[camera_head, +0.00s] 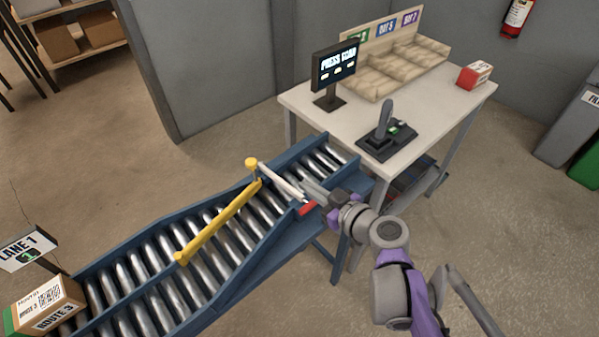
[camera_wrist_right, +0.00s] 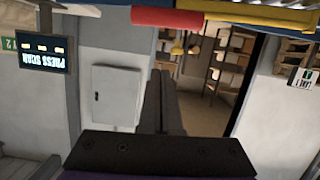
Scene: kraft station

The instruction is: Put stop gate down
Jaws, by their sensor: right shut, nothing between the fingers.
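The stop gate (camera_head: 280,180) is a thin white bar with a red end (camera_head: 307,208). It reaches from a yellow-capped post (camera_head: 252,163) on the far rail across the roller conveyor towards the near rail. I cannot tell whether it rests on the near rail or sits just above it. My right gripper (camera_head: 306,186) is shut and empty, close beside the red end. In the right wrist view, the shut fingers (camera_wrist_right: 163,98) point forward, with the red end (camera_wrist_right: 167,18) near the top edge. My left gripper is not in view.
A yellow diverter bar (camera_head: 215,224) slants across the rollers (camera_head: 195,285). A box (camera_head: 45,305) sits at the lower left by the lane 1 sign (camera_head: 27,250). A table (camera_head: 425,130) with a screen (camera_head: 335,75), scanner (camera_head: 385,120) and red-and-white box (camera_head: 475,75) stands behind.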

